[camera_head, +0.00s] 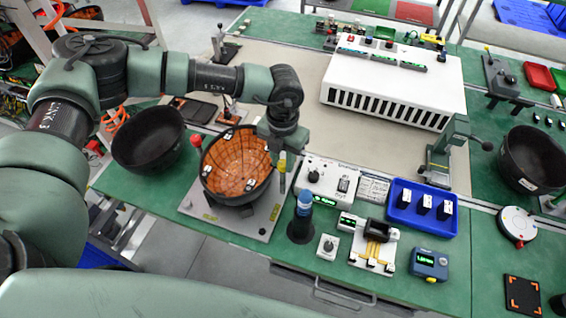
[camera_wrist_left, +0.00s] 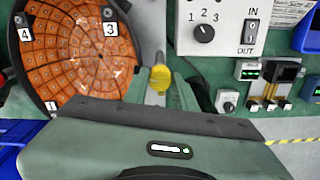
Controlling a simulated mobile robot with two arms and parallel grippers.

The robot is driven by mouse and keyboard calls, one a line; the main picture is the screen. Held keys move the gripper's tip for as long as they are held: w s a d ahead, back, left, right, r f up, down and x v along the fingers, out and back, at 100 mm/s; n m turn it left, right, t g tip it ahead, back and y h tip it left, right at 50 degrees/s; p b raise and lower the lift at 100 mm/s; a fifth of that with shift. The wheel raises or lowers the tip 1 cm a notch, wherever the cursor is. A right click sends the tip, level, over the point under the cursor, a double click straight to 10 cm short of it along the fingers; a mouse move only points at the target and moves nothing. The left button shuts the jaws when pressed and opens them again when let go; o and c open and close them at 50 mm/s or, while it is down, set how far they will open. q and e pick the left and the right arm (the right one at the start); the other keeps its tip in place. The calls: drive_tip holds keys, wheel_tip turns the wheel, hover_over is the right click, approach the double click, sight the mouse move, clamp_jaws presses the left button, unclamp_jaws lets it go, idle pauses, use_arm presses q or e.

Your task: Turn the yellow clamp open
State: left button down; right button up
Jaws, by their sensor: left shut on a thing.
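The yellow clamp (camera_head: 282,162) is at the right edge of the round bowl with the orange tiled inside (camera_head: 236,165), on a grey plate (camera_head: 225,220). In the left wrist view the yellow clamp end (camera_wrist_left: 160,78) sits between my fingers. My left gripper (camera_head: 284,152) reaches down from above and is shut on the clamp; the fingers partly hide it. My right gripper is not in view.
A black bowl (camera_head: 148,139) stands left of the plate. A control box with a knob (camera_head: 327,180), a dark cylinder with a blue top (camera_head: 301,222) and a blue tray (camera_head: 422,208) crowd the right side. A white vented unit (camera_head: 395,85) stands behind.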

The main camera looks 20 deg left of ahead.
use_arm(q)
drive_tip(key=m+b, duration=0.3)
drive_tip(key=b, duration=0.1)
drive_tip(key=m+b, duration=0.8)
drive_tip(key=shift+f, duration=0.25)
drive_tip(key=shift+w+r+m+b, duration=0.1)
drive_tip(key=shift+m+b, duration=1)
drive_tip(key=shift+b, duration=0.1)
drive_tip(key=shift+r+m+b, duration=0.15)
drive_tip(key=shift+m+b, duration=0.55)
drive_tip(key=shift+m, duration=0.2)
drive_tip(key=shift+a, duration=0.1)
drive_tip(key=shift+r, duration=0.1)
drive_tip(key=c, duration=1.1)
unclamp_jaws()
drive_tip(key=shift+c, duration=0.2)
